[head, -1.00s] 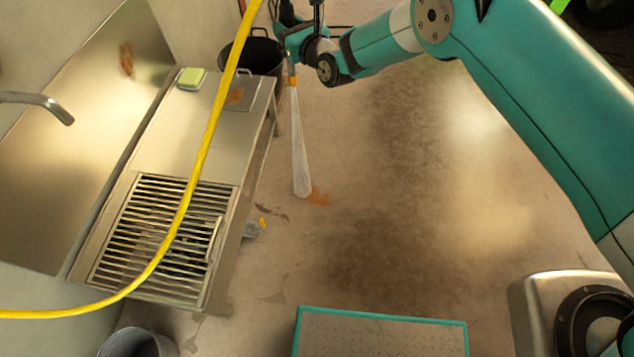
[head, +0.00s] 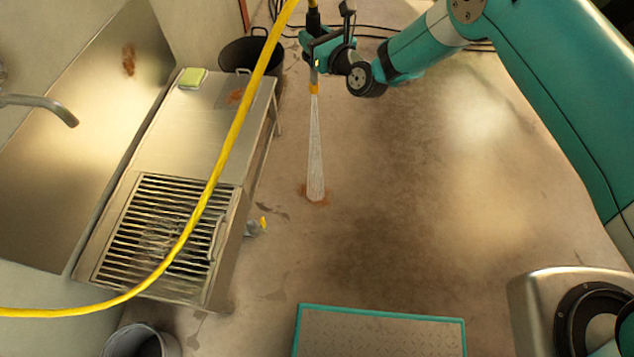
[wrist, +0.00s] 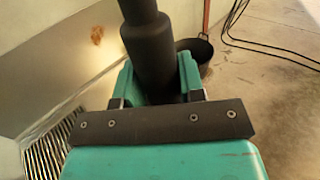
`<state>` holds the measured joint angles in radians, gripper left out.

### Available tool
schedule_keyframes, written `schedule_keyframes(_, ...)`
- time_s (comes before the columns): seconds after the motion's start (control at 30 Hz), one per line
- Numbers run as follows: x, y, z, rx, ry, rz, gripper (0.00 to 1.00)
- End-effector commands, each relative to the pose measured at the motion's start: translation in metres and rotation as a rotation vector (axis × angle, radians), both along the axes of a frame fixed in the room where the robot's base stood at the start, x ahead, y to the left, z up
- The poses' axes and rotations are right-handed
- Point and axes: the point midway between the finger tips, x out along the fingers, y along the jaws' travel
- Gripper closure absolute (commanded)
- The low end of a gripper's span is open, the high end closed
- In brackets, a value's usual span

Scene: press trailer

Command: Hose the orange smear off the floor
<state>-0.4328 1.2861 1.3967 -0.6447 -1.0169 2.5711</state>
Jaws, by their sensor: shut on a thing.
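My gripper (head: 318,48) is shut on a dark hose nozzle with an orange tip (head: 314,89). In the wrist view the black nozzle body (wrist: 152,48) stands between the teal jaws. A yellow hose (head: 214,170) arcs across the left of the head view. A pale cone of water (head: 315,150) sprays down from the tip onto the floor. The orange smear (head: 323,202) lies on the brown floor right where the spray lands. The water covers part of it, and brownish orange shows on both sides. The smear is out of sight in the wrist view.
A steel bench (head: 170,125) with a grated section stands at left, with a green-yellow sponge (head: 193,78) on it. A black bucket (head: 252,58) stands behind. A teal-edged platform (head: 380,330) lies in front. Dark cables (wrist: 265,45) lie at the back. The floor to the right is open.

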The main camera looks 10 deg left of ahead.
Motion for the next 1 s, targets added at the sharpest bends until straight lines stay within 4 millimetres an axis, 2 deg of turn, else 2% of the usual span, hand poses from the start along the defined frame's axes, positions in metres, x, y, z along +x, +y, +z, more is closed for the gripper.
schedule_keyframes(0.8, -0.014, -0.050, 0.000, 0.001, -0.001, -0.001, 0.87)
schedule_keyframes(1.0, -0.017, -0.057, 0.001, 0.002, -0.001, -0.001, 0.87)
